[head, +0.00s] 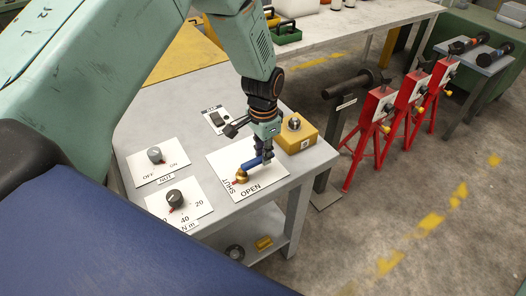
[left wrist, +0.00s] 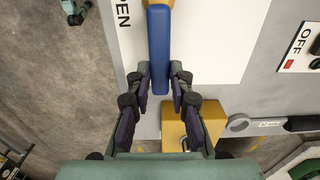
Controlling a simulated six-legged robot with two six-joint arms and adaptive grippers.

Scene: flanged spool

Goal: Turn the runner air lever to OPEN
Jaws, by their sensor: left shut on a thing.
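The runner air lever has a blue handle (left wrist: 158,45) on a brass pivot (head: 241,176), mounted on a white plate (head: 222,163). The plate reads SHUT at the left and OPEN along its front edge. The handle points from the pivot up and right in the head view, and a small red tip at the pivot lies near the SHUT word. My left gripper (head: 264,150) reaches down from above and is shut on the handle near its free end. In the left wrist view the fingers (left wrist: 161,78) flank the handle. My right gripper is not in view.
A yellow block (head: 299,137) with a round knob stands close behind the plate. An OFF/ON knob (head: 155,155), a dial (head: 175,198) and a dark switch (head: 217,119) share the grey table (head: 160,112). Red stands (head: 370,120) are on the floor to the right.

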